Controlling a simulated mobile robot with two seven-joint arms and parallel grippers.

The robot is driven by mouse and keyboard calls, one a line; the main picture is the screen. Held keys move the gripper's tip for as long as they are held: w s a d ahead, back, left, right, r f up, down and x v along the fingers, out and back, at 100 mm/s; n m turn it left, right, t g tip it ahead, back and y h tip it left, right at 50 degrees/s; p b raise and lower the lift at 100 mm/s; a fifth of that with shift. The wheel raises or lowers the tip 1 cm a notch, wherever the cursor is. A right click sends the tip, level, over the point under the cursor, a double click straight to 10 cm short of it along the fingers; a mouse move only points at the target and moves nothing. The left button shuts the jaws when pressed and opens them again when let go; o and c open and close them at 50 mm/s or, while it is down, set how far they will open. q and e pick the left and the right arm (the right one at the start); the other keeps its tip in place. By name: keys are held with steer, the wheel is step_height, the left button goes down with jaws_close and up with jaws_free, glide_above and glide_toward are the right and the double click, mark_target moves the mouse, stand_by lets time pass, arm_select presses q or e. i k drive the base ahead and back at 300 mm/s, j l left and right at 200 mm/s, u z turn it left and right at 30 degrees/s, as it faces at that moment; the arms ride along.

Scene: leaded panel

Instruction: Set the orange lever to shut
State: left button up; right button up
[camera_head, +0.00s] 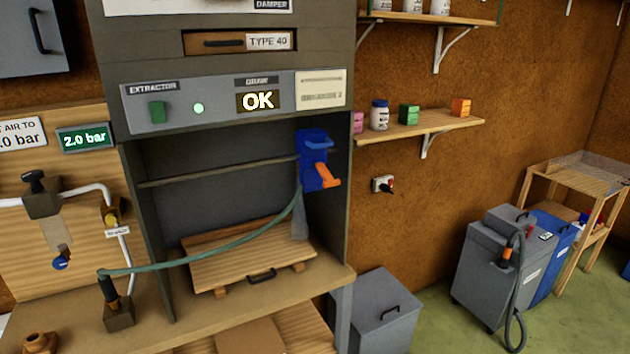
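An orange lever (327,176) sticks out from the lower part of a blue body (312,150). The blue body is at the right side of the dark cabinet's (345,230) opening. The lever points down and to the right. No marks for its positions can be read beside it. Neither of my grippers shows in the head view.
A green hose (215,256) runs from the bench to near the blue body. A wooden board (240,262) lies inside the cabinet. A panel with an OK display (258,101) is above. A grey machine (490,262) stands on the floor at right.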

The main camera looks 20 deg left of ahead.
mark_target(328, 179)
steer(key=i+l, duration=0.3)
steer(key=l, duration=0.15)
steer(key=u, duration=0.4)
steer(key=l+u, duration=0.15)
steer(key=u, duration=0.25)
steer(key=l+u, duration=0.1)
steer(key=u, duration=0.3)
steer(key=l+u, duration=0.1)
steer(key=u, duration=0.3)
steer(key=i+l, duration=0.05)
